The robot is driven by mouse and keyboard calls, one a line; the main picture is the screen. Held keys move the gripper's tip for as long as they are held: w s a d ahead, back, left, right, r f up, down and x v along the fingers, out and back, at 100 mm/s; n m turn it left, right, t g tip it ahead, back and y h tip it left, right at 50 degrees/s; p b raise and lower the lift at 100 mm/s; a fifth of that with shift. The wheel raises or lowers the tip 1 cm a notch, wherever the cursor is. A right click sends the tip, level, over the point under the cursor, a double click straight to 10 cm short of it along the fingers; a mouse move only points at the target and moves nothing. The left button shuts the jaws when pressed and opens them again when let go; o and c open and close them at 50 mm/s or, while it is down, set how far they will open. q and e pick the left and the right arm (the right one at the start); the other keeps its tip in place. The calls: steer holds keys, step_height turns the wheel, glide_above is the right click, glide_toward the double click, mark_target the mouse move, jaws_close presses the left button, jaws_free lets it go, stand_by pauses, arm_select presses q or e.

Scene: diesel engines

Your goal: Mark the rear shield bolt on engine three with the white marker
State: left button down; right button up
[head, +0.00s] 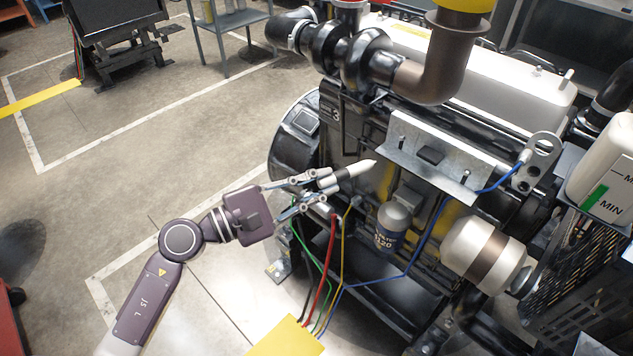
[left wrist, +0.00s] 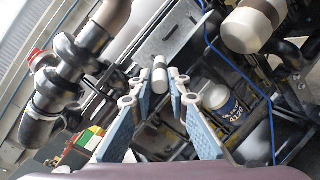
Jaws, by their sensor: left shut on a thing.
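My left gripper (head: 322,188) is shut on the white marker (head: 352,172), which has a dark band and a pale pointed tip. The tip points right, toward the engine. In the left wrist view the marker (left wrist: 160,76) sits between the fingers (left wrist: 157,90). Engine three (head: 350,145) carries a "3" on its side. A bent grey metal shield (head: 432,143) is on its upper side, with a dark block in its middle. A bolt (head: 466,177) stands near the shield's right end. The tip appears just left of the shield; whether they touch cannot be told. My right gripper is out of view.
A brown exhaust elbow (head: 436,75) rises above the shield. A blue cable (head: 418,243), an oil filter (head: 391,228) and a pale cylinder (head: 462,250) are below it. Coloured wires hang under my left gripper. Open floor (head: 130,140) lies to the left.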

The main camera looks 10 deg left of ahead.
arm_select(q)
steer(key=shift+w+d+r, duration=0.1)
steer(key=shift+w+d, duration=0.1)
steer(key=shift+d, duration=0.05)
steer(key=shift+w+d+r+p, duration=0.1)
steer(key=shift+w+d+p, duration=0.25)
steer(key=shift+w, duration=0.25)
steer(key=w+d, duration=0.4)
steer(key=w, duration=0.1)
steer(key=shift+w, duration=0.15)
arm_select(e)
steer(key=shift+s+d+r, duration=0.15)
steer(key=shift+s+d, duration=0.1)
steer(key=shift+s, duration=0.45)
arm_select(q)
steer(key=shift+b, duration=0.35)
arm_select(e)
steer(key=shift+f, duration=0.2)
arm_select(q)
steer(key=shift+w+d, duration=0.15)
steer(key=shift+w, duration=0.1)
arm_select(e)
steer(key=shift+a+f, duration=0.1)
arm_select(q)
steer(key=shift+w+a+b, duration=0.3)
steer(key=shift+a+b, duration=0.05)
steer(key=shift+b, duration=0.15)
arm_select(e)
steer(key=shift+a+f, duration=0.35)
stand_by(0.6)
